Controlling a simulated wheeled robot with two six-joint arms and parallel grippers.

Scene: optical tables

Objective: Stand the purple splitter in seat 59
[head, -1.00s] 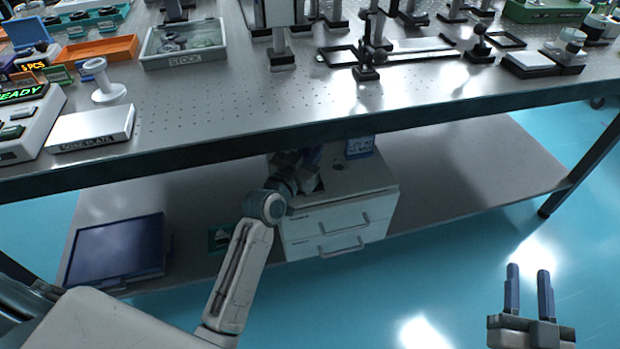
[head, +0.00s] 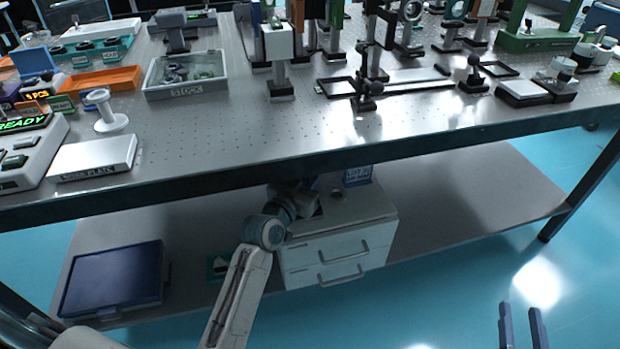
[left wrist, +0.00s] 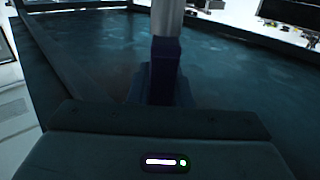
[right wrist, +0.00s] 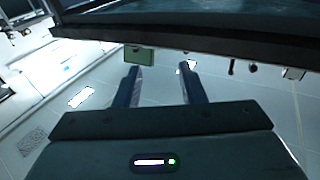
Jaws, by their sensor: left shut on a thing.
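My left arm reaches under the table, and its gripper (head: 308,197) is over the white drawer cabinet, in shadow. In the left wrist view its fingers (left wrist: 165,62) are shut on a pale grey post (left wrist: 168,18), which stands up from between them. The post seems to belong to the purple splitter; its purple part is not clear in this view. My right gripper (head: 521,325) is open and empty over the blue floor, in front of the table; its two separate fingers (right wrist: 160,85) also show in the right wrist view. I cannot make out seat 59.
The perforated optical table (head: 215,125) crosses the view above my left gripper. Its top bears a stock tray (head: 187,92), a white plate (head: 92,157) and several posts. The drawer cabinet (head: 340,245), a sign (head: 357,175) and a dark blue case (head: 112,278) are on the lower shelf.

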